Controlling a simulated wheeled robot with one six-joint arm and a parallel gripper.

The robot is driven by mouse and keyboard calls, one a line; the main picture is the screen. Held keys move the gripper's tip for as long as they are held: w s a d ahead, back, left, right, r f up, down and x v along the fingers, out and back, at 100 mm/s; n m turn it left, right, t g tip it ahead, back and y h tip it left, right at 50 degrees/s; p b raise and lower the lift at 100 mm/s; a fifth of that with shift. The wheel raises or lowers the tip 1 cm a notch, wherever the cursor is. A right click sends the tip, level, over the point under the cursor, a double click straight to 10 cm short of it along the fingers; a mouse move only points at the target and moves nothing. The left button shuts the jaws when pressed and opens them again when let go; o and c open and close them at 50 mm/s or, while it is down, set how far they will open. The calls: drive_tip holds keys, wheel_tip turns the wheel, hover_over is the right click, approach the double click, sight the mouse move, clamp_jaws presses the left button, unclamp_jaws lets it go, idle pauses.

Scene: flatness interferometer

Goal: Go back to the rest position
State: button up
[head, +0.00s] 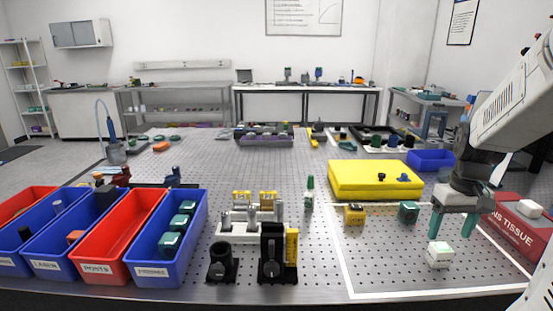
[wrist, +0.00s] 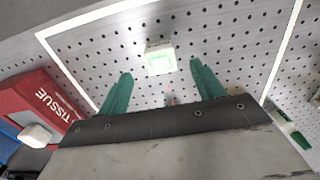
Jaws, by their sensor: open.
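My gripper (head: 451,226) is open and empty, with its green fingers pointing down over the right part of the perforated table (head: 330,285). A small white block (head: 439,255) stands on the table just below the fingers, inside a white outlined area. In the wrist view, my gripper's two fingers (wrist: 161,72) are spread apart. The white block (wrist: 160,60) shows beyond and between the fingertips, with a pale green-white top. The fingers appear apart from it. No rest position marker shows.
A red tissue box (head: 522,222) stands right of my gripper. A yellow case (head: 375,180), a small yellow block (head: 354,214) and a teal block (head: 408,212) are to the left. Labelled bins (head: 165,268) line the left. Black mounts (head: 277,255) stand front centre.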

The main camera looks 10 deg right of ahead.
drive_tip(key=s+a+r+n, duration=0.1)
drive_tip(key=s+a, duration=0.3)
drive_tip(key=a, duration=0.4)
drive_tip(key=s+a+r+n+t, duration=0.1)
drive_tip(key=s+a+r, duration=0.3)
drive_tip(key=a, duration=0.4)
drive_tip(key=s+a+r+n, duration=0.1)
drive_tip(key=s+a, duration=0.3)
drive_tip(key=a, duration=0.5)
drive_tip(key=shift+r, duration=0.7)
drive_tip(key=shift+s, duration=0.1)
